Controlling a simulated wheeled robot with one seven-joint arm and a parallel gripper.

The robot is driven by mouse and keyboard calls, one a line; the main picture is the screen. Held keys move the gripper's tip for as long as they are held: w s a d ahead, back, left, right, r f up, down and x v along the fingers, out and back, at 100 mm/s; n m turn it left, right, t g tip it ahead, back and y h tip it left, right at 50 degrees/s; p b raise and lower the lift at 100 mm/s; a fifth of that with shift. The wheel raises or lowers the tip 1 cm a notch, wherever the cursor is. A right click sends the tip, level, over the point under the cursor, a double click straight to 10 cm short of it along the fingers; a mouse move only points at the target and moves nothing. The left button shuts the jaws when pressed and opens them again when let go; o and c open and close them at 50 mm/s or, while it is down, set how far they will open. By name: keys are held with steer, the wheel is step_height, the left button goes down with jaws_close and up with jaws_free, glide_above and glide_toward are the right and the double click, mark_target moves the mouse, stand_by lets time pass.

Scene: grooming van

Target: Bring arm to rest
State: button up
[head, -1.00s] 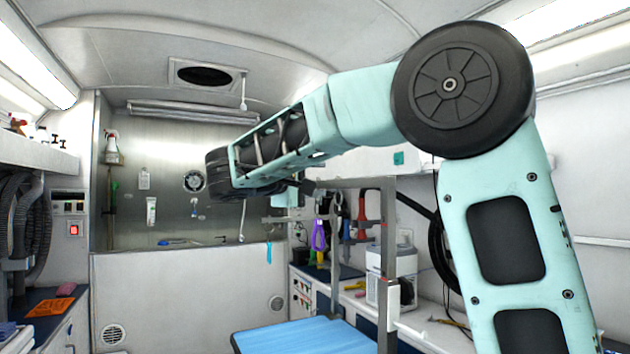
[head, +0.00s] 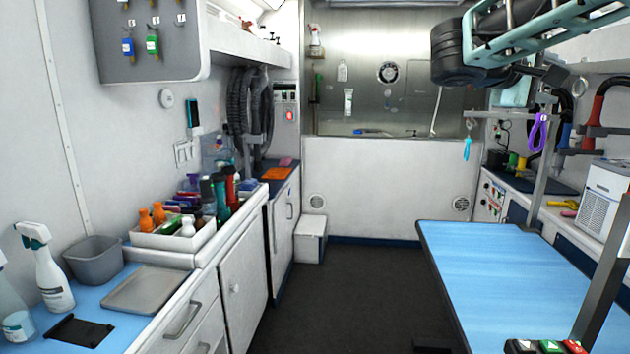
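My arm (head: 500,45) shows at the top right of the head view, as a teal open frame with a thick black rounded joint at its left end. It is raised in the air in front of the back wall and above the far end of the blue grooming table (head: 520,280). The upper part of the arm is cut off by the picture's edge. I cannot make out my gripper or its fingers, and nothing held can be seen.
A counter on the left holds a spray bottle (head: 47,268), a grey bin (head: 93,258), a grey tray (head: 147,288) and a white box of bottles (head: 165,243). The dark floor (head: 350,290) between counter and table is clear. A metal post (head: 543,170) rises beside the table.

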steer(key=s+a+f+n+y, duration=0.2)
steer(key=a+f+y, duration=0.1)
steer(key=a+f, duration=0.3)
steer(key=s+a+f+n+y, duration=0.2)
steer(key=a+f+y, duration=0.2)
steer(key=f, duration=0.5)
steer(key=s+a+f+g+y, duration=0.2)
steer(key=s+a+f+y, duration=0.3)
steer(key=s+a+f, duration=0.4)
steer(key=s+a+f+g+y, duration=0.1)
steer(key=s+a+f+y, duration=0.3)
steer(key=s+a+f, duration=0.6)
steer(key=s, duration=0.4)
steer(key=shift+s+a+g+y, duration=0.3)
steer(key=shift+s+g+y, duration=0.1)
steer(key=shift+w+d, duration=0.1)
steer(key=shift+d, duration=0.05)
